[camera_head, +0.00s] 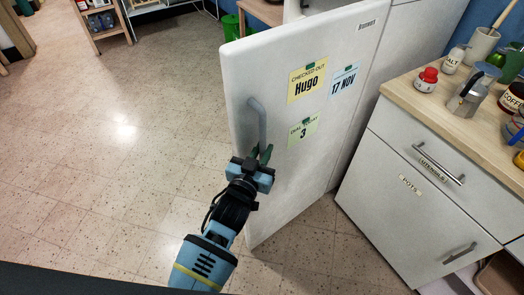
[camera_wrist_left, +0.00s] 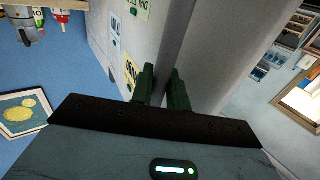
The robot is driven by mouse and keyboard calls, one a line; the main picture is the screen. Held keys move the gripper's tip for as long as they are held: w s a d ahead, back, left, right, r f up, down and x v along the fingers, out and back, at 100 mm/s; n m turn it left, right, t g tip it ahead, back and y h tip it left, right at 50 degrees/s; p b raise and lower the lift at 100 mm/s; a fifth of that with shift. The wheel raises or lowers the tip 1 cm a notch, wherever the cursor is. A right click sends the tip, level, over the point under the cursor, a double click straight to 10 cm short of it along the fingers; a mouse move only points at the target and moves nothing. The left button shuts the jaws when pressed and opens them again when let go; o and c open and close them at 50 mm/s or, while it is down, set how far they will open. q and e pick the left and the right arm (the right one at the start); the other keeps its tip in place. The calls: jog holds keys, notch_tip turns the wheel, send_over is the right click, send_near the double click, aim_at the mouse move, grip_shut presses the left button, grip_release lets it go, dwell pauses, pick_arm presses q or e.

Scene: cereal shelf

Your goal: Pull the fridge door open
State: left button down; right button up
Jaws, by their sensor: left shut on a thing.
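The white fridge door (camera_head: 275,105) stands in the middle of the head view, with paper notes on its front. Its grey upright handle (camera_head: 258,122) is near the door's left edge. My left gripper (camera_head: 262,155) is at the lower end of the handle and is shut on it. In the left wrist view, the two dark green fingers (camera_wrist_left: 162,88) sit on either side of the grey handle (camera_wrist_left: 183,45). The door (camera_wrist_left: 140,40) fills the area behind them. My right gripper is in neither view.
A counter (camera_head: 430,105) with jars, a red-capped shaker (camera_head: 427,78) and a moka pot (camera_head: 468,95) stands to the right, above white drawers (camera_head: 415,180). Open tiled floor (camera_head: 110,150) lies to the left. A green bin (camera_head: 232,27) and a shelf (camera_head: 103,18) are at the back.

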pick_arm(q)
jog(key=c, duration=1.4)
grip_release()
jog(key=shift+c, duration=0.2)
jog(key=v, duration=0.7)
jog(key=shift+s, duration=0.35)
